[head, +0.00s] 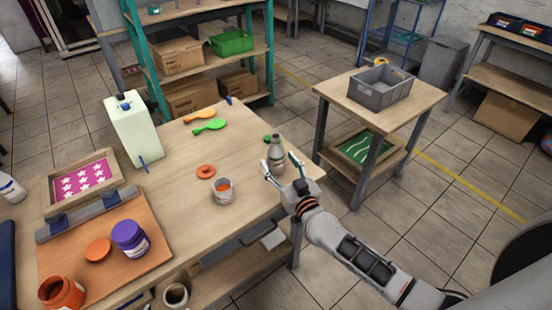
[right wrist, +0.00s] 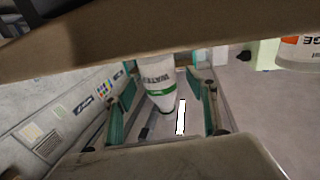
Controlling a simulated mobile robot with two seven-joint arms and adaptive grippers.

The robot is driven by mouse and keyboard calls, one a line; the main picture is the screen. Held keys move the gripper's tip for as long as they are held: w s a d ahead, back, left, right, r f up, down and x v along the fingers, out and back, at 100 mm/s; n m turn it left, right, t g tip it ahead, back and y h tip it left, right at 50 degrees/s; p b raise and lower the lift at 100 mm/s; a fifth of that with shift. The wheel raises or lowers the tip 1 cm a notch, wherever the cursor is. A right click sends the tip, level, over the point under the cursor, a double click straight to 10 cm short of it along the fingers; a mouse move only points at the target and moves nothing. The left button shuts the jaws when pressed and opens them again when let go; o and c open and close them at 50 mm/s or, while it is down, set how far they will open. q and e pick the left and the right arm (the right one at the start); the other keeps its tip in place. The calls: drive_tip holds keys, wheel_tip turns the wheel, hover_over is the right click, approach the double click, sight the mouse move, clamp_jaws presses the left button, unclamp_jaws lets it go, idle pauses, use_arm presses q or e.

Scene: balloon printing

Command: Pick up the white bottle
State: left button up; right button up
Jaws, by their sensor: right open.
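A white bottle (head: 276,152) with a green band stands upright near the table's right corner. In the right wrist view the bottle (right wrist: 157,80), marked "WATER", appears upside down between the fingers. My right gripper (head: 280,167) is open, with one fingertip on each side of the bottle's lower part. In the right wrist view the gripper (right wrist: 165,100) shows gaps between its green finger pads and the bottle. My left gripper is not in view.
A paint jar (head: 223,190) and orange lid (head: 206,171) stand left of the bottle. Balloons (head: 209,126) lie farther back. Another white bottle (head: 10,188) is at the left edge. A side table with a grey crate (head: 381,95) stands right.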

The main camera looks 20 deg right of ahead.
sight(279, 162)
drive_tip(key=w, duration=0.2)
drive_tip(key=shift+w+a+f+b, duration=0.1)
drive_tip(key=shift+w+f+b, duration=0.05)
drive_tip(key=shift+w+b, duration=0.2)
drive_tip(key=shift+w, duration=0.4)
drive_tip(key=c, duration=1.4)
drive_tip(key=shift+r, duration=0.25)
